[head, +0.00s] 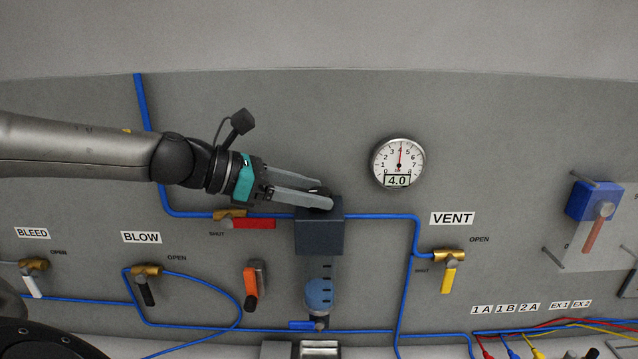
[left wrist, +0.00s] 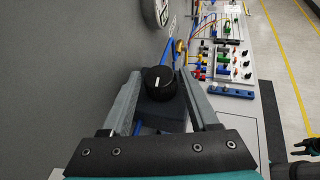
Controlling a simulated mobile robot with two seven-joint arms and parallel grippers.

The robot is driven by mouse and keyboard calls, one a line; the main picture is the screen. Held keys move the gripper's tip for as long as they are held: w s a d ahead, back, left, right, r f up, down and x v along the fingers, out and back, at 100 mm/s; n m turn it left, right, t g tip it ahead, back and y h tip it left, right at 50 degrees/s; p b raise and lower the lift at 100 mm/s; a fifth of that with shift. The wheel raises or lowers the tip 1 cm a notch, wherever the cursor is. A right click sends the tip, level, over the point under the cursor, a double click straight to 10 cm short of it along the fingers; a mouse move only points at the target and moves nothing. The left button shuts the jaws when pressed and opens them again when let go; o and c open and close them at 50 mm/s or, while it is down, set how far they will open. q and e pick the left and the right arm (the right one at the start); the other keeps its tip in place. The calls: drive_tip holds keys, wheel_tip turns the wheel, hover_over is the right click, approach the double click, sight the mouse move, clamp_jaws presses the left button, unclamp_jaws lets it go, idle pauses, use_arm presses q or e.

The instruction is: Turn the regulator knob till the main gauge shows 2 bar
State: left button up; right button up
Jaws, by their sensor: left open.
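The main gauge (head: 397,162) is a round white dial on the grey panel. Its red needle points at about 4 and its display reads 4.0. The regulator (head: 320,234) is a dark block on the blue line, left of and below the gauge. My left gripper (head: 324,194) is at the top of the regulator, coming in from the left. In the left wrist view, the black regulator knob (left wrist: 159,82) with a white mark sits between the two open fingers, with gaps at the sides. In the head view the fingers largely hide the knob. My right gripper is not seen in the head view.
A red-handled valve (head: 253,223) sits just left of the regulator, below my left gripper. The yellow-handled vent valve (head: 449,271) is to the right. The panel above the gauge is clear.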

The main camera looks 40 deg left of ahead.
use_arm(q)
drive_tip(key=shift+x, duration=0.9)
drive_tip(key=shift+c, duration=0.3)
clamp_jaws()
